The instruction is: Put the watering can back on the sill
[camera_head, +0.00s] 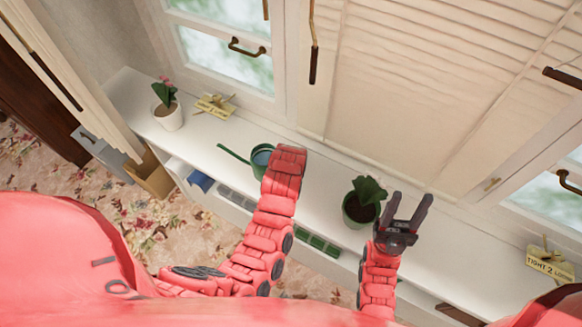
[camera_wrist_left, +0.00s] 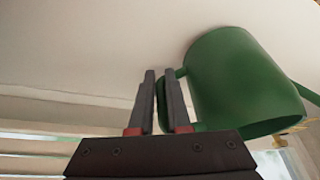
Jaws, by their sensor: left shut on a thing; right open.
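The green watering can (camera_head: 261,157) is at the white sill (camera_head: 330,200), upright, with its long spout pointing left. My left arm covers its right side in the head view. In the left wrist view the can (camera_wrist_left: 236,80) appears upside down, its base against or very close to the sill; I cannot tell whether it bears on it. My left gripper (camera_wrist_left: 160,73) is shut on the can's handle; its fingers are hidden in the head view. My right gripper (camera_head: 412,197) is open and empty, just right of a potted plant.
The green-potted plant (camera_head: 361,205) stands close to my right gripper. A white-potted flower (camera_head: 167,107) and a small yellow sign (camera_head: 215,106) stand on the sill's left part. Another sign (camera_head: 549,262) is at the right. Windows and wall rise behind the sill.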

